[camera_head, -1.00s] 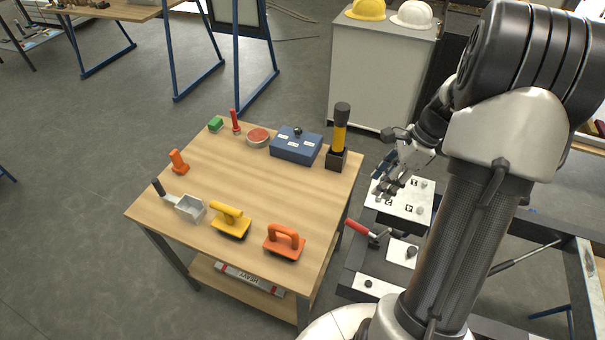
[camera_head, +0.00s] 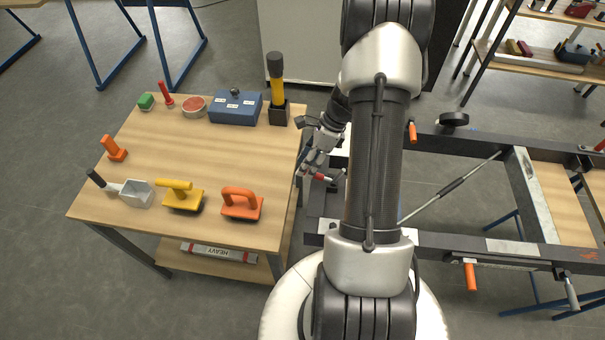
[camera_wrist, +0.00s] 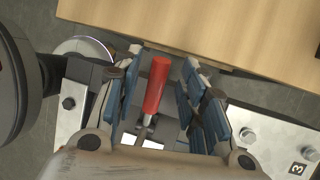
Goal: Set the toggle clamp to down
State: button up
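The toggle clamp's red handle (camera_wrist: 157,85) lies between the two blue-padded fingers of my gripper (camera_wrist: 160,95) in the wrist view. The fingers are spread, with a gap visible on both sides of the handle. In the head view my gripper (camera_head: 311,168) is just beyond the right edge of the wooden table, and a bit of the red handle (camera_head: 322,177) shows beside it. My arm hides most of the clamp's base in the head view.
The wooden table (camera_head: 215,160) close to the left holds several tools, including a yellow-handled float (camera_head: 180,193) and an orange one (camera_head: 241,203). A dark frame (camera_head: 500,250) with an orange-handled clamp (camera_head: 470,275) lies to the right.

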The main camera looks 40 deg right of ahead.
jog(key=shift+b+x, duration=0.45)
jog(key=shift+x, duration=1.45)
jog(key=shift+c, duration=0.4)
grip_shut()
